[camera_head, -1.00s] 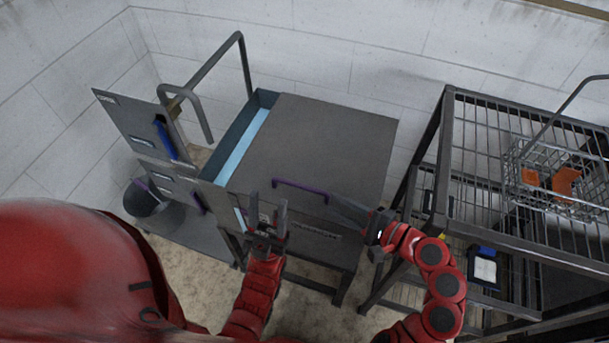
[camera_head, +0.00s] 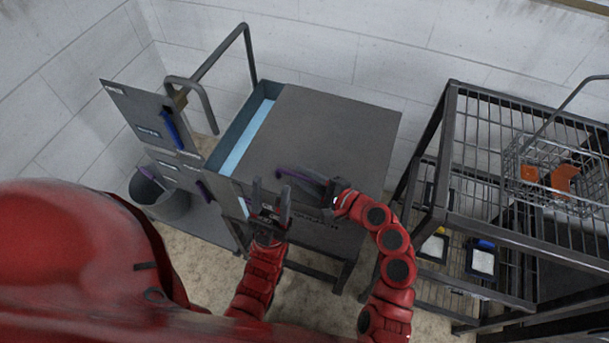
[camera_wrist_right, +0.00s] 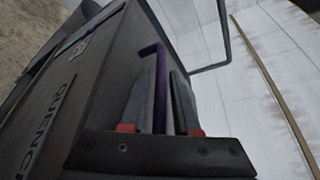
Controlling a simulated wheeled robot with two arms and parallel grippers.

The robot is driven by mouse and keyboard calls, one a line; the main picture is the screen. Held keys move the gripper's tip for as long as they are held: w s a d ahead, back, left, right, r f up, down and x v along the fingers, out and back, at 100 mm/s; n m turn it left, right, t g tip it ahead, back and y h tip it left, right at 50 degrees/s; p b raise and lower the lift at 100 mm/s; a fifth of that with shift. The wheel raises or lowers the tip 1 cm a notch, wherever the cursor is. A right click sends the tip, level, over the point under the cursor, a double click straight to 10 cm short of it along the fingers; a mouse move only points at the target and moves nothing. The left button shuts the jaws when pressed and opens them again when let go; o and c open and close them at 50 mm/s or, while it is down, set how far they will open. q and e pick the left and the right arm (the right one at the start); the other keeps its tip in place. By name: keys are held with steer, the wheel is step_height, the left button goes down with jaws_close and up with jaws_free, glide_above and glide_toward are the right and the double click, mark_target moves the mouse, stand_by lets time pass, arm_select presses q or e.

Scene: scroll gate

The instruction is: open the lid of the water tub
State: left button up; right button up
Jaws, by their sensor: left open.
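The water tub is a dark grey box with a flat grey lid (camera_head: 325,125) over most of its top; a strip of light blue (camera_head: 248,138) shows along the left side. In the right wrist view the purple handle (camera_wrist_right: 159,88) shows between the two fingers of my right gripper (camera_wrist_right: 160,95), which stand apart with a gap visible. My left gripper (camera_head: 271,190) is open and empty, in front of the tub, left of the right gripper.
A black wire rack (camera_head: 480,215) stands close to the right of the tub, with a wire basket (camera_head: 550,170) on top. Grey panels (camera_head: 150,118) and a bent grey rail (camera_head: 195,85) stand at the left. A grey bucket (camera_head: 160,203) is on the lower left.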

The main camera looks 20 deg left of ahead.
jaws_close()
stand_by(1.3)
